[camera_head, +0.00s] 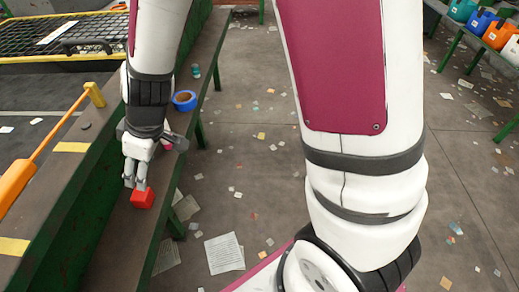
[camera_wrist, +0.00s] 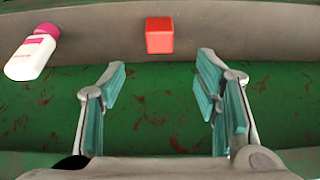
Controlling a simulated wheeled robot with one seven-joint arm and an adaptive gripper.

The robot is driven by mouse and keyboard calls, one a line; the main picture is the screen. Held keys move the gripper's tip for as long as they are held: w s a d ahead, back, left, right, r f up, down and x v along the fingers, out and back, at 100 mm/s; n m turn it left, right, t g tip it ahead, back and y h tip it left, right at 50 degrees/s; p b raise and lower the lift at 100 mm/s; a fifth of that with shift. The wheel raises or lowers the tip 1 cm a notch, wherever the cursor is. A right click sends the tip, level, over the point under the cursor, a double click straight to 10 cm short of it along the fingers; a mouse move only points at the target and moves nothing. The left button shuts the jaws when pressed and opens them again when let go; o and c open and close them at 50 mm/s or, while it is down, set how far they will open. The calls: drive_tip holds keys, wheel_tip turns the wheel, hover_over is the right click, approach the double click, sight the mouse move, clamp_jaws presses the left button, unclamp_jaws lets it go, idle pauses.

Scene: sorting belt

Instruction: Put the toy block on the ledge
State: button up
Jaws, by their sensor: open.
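The toy block is a red cube (camera_head: 142,199) resting on the narrow grey-brown ledge (camera_head: 122,245) along the green side of the belt. In the wrist view the red block (camera_wrist: 159,36) sits upright on the ledge (camera_wrist: 235,35), beyond the fingertips and roughly centred between them. My gripper (camera_head: 137,186) points down over the ledge, right by the block in the head view. The wrist view shows my gripper (camera_wrist: 160,78) open, with its teal pads wide apart and nothing between them. The green side wall (camera_wrist: 160,115) shows between the fingers.
A white bottle with a pink cap (camera_wrist: 32,52) lies on the ledge left of the block. Farther along the ledge are a blue tape roll (camera_head: 184,101) and a small teal item (camera_head: 196,71). An orange-handled tool (camera_head: 18,182) lies at left. Papers (camera_head: 224,252) litter the floor.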

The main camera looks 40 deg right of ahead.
drive_tip(key=s+d+r+m+h, duration=0.1)
drive_tip(key=s+d+r+m, duration=0.2)
drive_tip(key=s+d+r, duration=0.2)
drive_tip(key=s+d+r+m+h, duration=0.1)
drive_tip(key=s+d+r+m, duration=0.2)
drive_tip(key=s, duration=0.9)
drive_tip(key=s+d+r+m+h, duration=0.1)
drive_tip(key=s+d+r+m, duration=0.3)
drive_tip(key=s+d+r, duration=0.4)
drive_tip(key=shift+s+d+r+g, duration=0.3)
drive_tip(key=shift+d+r+g, duration=0.1)
drive_tip(key=shift+d, duration=0.35)
